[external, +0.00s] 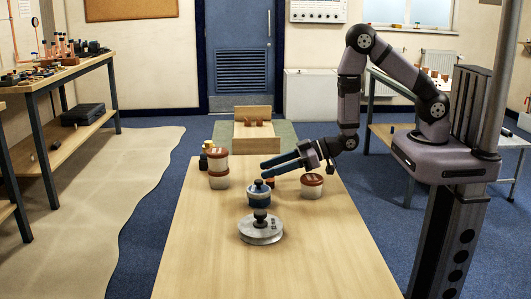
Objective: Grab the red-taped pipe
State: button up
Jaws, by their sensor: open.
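My gripper (262,170) has blue fingers that point left over the table's far half. It is open, with nothing visible between the fingers. A small reddish-brown piece (271,183) shows just below the fingers, partly hidden behind a blue-topped holder; I cannot tell whether it is a pipe. No red tape can be made out at this size, so I cannot tell which piece is the red-taped pipe.
The near part of the wooden table (270,275) is clear.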

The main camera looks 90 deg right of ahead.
jog(key=shift+p+x, duration=0.45)
jog(key=shift+x, duration=1.65)
jog(key=shift+f, duration=0.15)
grip_shut()
